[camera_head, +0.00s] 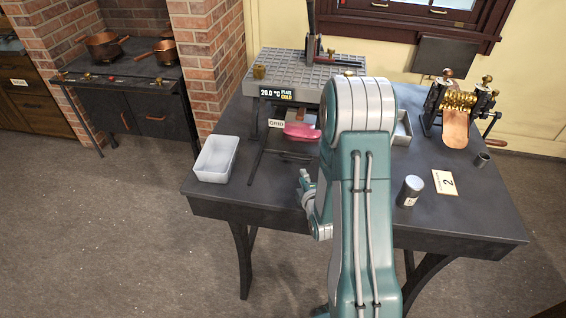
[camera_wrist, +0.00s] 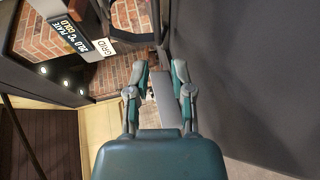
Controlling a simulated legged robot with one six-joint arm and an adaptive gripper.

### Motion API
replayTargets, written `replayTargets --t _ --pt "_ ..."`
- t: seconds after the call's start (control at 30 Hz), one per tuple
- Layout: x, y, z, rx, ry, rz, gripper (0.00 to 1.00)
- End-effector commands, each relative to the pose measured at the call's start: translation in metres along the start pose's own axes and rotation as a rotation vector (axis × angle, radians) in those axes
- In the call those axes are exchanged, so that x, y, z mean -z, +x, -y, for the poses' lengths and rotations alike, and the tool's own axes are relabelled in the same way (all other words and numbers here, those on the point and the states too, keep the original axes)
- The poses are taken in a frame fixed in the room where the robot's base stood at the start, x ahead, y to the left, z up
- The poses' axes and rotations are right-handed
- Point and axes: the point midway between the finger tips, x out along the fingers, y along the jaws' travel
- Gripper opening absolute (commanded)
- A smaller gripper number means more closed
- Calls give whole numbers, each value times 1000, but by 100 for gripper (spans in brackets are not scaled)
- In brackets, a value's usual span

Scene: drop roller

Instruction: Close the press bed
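The press (camera_head: 310,68) stands at the back of the dark table, with a grey gridded top and an upright lever (camera_head: 311,20). Its front display (camera_head: 277,95) reads 20.0 °C, PLATE COLD; it also shows tilted in the wrist view (camera_wrist: 82,38). A thin dark frame (camera_head: 262,152) reaches forward below it. A pink item (camera_head: 301,131) lies under the press front. My arm hides the press's right front. My gripper (camera_wrist: 159,72) has its two fingers apart; a grey strip shows between them, and I cannot tell whether they touch it. In the head view the fingertips are not clear.
A white tray (camera_head: 216,158) stands at the table's left. At the right are a metal can (camera_head: 409,191), a card marked 2 (camera_head: 445,183) and a roller machine (camera_head: 458,101) with a copper sheet.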

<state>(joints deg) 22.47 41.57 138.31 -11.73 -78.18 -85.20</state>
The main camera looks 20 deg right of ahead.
Motion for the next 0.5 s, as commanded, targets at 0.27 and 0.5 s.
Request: replayTargets --t 0.27,0.5 --pt "-5 23 -1 -16 9 3 30" --pt "2 66 -2 -17 1 3 30"
